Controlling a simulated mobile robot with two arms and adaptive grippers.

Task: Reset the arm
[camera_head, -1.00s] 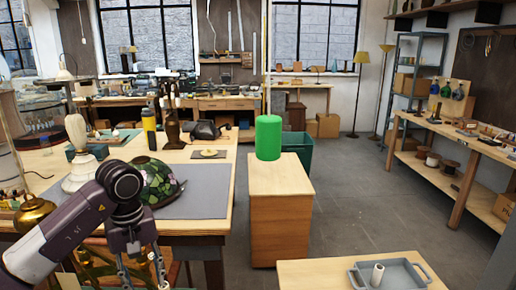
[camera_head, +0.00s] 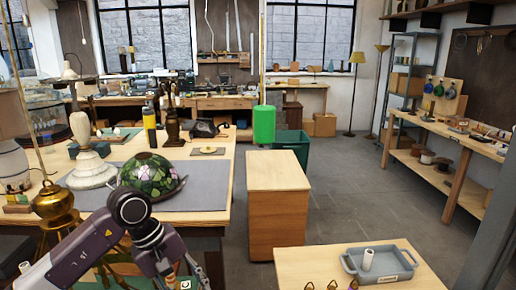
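My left arm comes in from the lower left, in front of the workbench. Its gripper (camera_head: 183,284) is at the bottom edge of the picture, partly cut off, and its finger opening cannot be made out. Nothing is seen held in it. My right gripper is not in view. A stained-glass lampshade (camera_head: 150,172) sits on the grey mat (camera_head: 207,185) beyond the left arm. A white lamp base (camera_head: 88,160) stands to its left, and a brass vessel (camera_head: 57,204) is nearer to me.
A wooden cabinet (camera_head: 278,215) stands at the middle. A green cylinder (camera_head: 264,124) shows just above its back edge; contact is unclear. A grey tray (camera_head: 385,277) with a white cylinder (camera_head: 367,259) lies on the front table. Floor to the right is clear.

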